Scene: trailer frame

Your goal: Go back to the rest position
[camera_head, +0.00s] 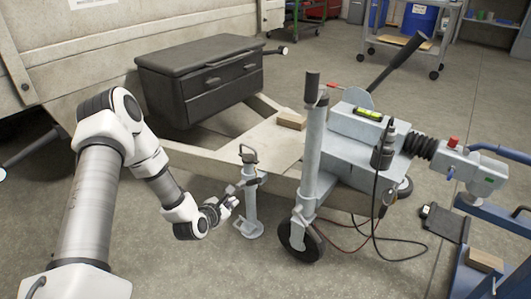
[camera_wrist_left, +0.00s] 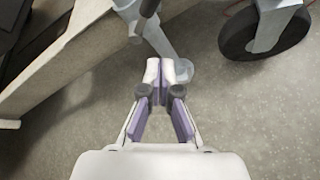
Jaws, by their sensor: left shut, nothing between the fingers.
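My left gripper (camera_head: 231,202) is beside the small grey jack stand (camera_head: 250,196) on the left of the trailer's front frame. In the left wrist view, my left gripper (camera_wrist_left: 163,70) has its pale fingertips together with nothing between them. The jack stand's post and foot (camera_wrist_left: 183,70) show just beyond the fingertips. I cannot tell whether they touch. My left arm reaches in from the left of the head view. My right gripper does not show in either view.
The trailer frame (camera_head: 205,153) carries a black drawer box (camera_head: 197,77). The jockey wheel (camera_head: 299,240) stands right of the jack stand and also shows in the left wrist view (camera_wrist_left: 262,32). Cables hang behind it. Bare floor lies in front. A grey cart (camera_head: 447,22) stands at the back.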

